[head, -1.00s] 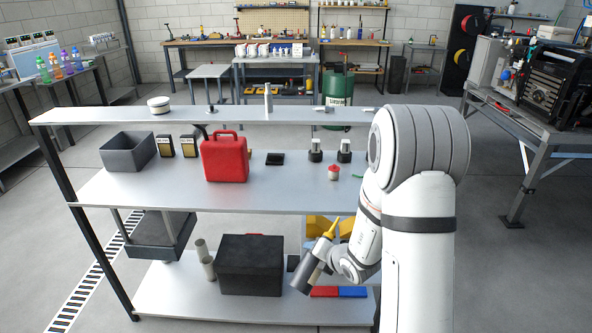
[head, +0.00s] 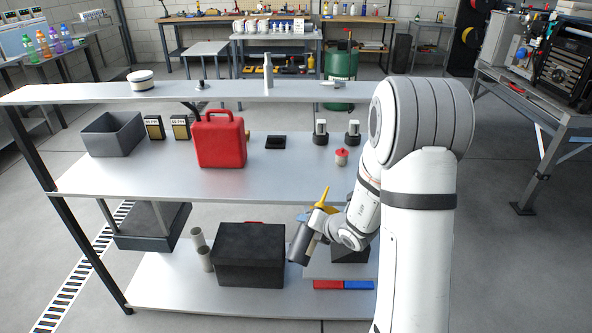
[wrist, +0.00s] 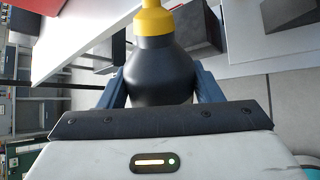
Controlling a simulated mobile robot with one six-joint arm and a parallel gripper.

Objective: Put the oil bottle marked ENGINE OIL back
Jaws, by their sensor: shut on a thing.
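My gripper (head: 311,224) is shut on a dark bottle with a yellow spout (head: 301,244). The bottle is tilted, spout up and to the right, in front of the shelf unit between the middle and lowest boards. In the wrist view, the bottle (wrist: 160,76) sits between the two blue-grey fingers (wrist: 160,88), its yellow spout pointing away. No marking is readable on its visible side, so I cannot tell whether it says ENGINE OIL.
The shelf unit's middle board (head: 150,178) bears a grey bin (head: 112,138), a red canister (head: 220,142) and a small red-capped jar (head: 341,157). Its lowest board holds a black box (head: 250,256) and grey tubes (head: 203,252). The middle board's front is clear.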

